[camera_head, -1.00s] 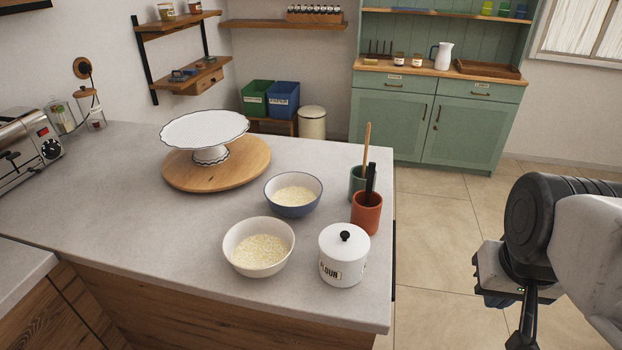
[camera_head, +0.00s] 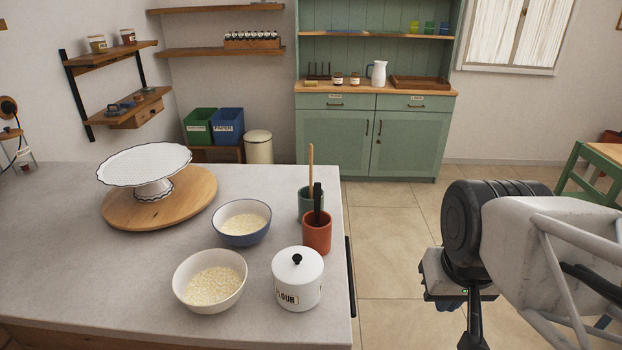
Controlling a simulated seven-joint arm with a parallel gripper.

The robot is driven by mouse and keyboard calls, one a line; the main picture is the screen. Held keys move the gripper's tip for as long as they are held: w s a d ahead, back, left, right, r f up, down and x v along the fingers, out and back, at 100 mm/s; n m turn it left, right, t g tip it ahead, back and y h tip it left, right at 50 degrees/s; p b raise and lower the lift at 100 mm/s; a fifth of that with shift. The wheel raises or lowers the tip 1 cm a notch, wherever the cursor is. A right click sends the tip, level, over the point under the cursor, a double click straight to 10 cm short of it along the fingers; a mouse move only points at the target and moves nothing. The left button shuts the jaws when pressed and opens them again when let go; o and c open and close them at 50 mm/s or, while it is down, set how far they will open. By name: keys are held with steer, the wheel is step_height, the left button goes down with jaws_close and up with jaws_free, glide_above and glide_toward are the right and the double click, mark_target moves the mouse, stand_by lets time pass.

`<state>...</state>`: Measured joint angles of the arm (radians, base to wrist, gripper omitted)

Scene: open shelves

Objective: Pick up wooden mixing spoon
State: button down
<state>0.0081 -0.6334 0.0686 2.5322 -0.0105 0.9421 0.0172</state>
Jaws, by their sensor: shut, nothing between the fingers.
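The wooden mixing spoon (camera_head: 311,166) stands upright in a green cup (camera_head: 305,201) near the right edge of the counter. Only its pale handle shows; its lower part is hidden in the cup. A terracotta cup (camera_head: 317,236) with a dark-handled utensil (camera_head: 318,200) stands just in front and partly covers the green cup. My gripper (camera_head: 473,325) hangs to the right of the counter, over the floor, well apart from the spoon. It is shut and empty, with its finger end seen only in part.
A white flour jar (camera_head: 298,287), a white bowl (camera_head: 186,301) and a blue bowl (camera_head: 223,238) stand near the cups. A white cake stand (camera_head: 145,166) sits on a round wooden board (camera_head: 196,205). Open floor (camera_head: 391,268) lies between the counter and my arm.

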stand_by(0.3)
steer(key=c, duration=1.1)
jaws_free()
step_height(320, 180, up, 7)
steer(key=n+g, duration=0.3)
steer(key=n, duration=1.3)
glide_above(310, 147)
steer(key=d, duration=0.1)
steer(key=shift+w+a, duration=0.2)
steer(key=shift+a, duration=0.05)
